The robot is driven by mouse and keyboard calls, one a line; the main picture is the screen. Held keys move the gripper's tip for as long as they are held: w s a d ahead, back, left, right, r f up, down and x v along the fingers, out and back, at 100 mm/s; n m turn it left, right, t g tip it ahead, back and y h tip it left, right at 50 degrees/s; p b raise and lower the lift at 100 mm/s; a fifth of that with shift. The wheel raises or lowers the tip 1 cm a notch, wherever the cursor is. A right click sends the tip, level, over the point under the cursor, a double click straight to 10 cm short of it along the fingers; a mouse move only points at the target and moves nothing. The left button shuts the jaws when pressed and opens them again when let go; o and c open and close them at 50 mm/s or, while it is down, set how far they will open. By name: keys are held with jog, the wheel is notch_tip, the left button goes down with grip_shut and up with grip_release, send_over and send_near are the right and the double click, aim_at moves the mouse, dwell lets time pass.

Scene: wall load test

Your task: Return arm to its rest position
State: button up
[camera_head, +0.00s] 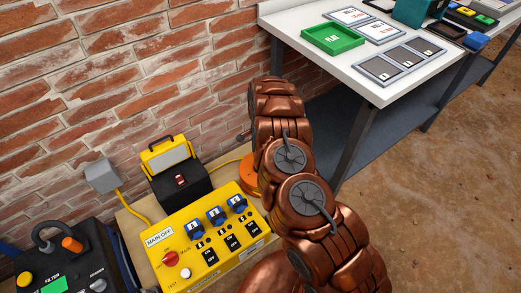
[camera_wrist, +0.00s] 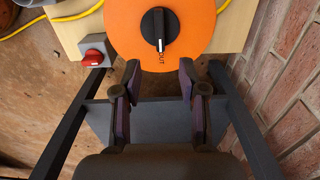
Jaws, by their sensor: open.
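My arm, copper-coloured, rises through the middle of the head view, and its gripper end is hidden there. In the wrist view my gripper (camera_wrist: 160,72) shows two dark fingers spread apart with nothing between them. Just beyond the fingertips is a round orange disc (camera_wrist: 190,40) with a black knob and the word OUT. Part of an orange disc (camera_head: 249,176) also shows beside my arm in the head view. I cannot tell whether the fingers touch the disc.
A yellow panel (camera_head: 180,252) with switches and a yellow lamp (camera_head: 166,155) stand left of my arm. A white table (camera_head: 375,88) with a green tray (camera_head: 332,50) stands at the right. A brick wall (camera_head: 110,75) is behind. Brown floor (camera_head: 440,190) is clear at right.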

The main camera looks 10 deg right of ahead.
jog(key=shift+r, duration=0.1)
dwell(0.5)
jog(key=s+a+r+n+y, duration=0.1)
jog(key=s+a+r+n, duration=0.2)
jog(key=s+r, duration=0.45)
jog(key=s+a+r+n+g, duration=0.1)
jog(key=s+a+r+n, duration=0.2)
jog(key=r, duration=0.8)
jog(key=s+a+r+n+y, duration=0.1)
jog(key=s+a+r+n, duration=0.1)
jog(key=s+r, duration=0.6)
jog(key=s+d+r+n+g+h, duration=0.1)
jog(key=s+d+r+n, duration=0.2)
jog(key=s, duration=0.7)
jog(key=s+d+r+n, duration=0.1)
jog(key=s+d+r, duration=0.3)
jog(key=s, duration=0.6)
jog(key=s+d+r+n+g+h, duration=0.1)
jog(key=s+d+r+n, duration=0.3)
jog(key=s, duration=0.7)
notch_tip(320, 180, up, 23)
jog(key=a+m+t+p, duration=0.1)
jog(key=m+p, duration=0.1)
jog(key=p, duration=1.8)
jog(key=shift+a+p, duration=0.2)
jog(key=shift+p, duration=0.15)
jog(key=shift+s+a+f, duration=0.1)
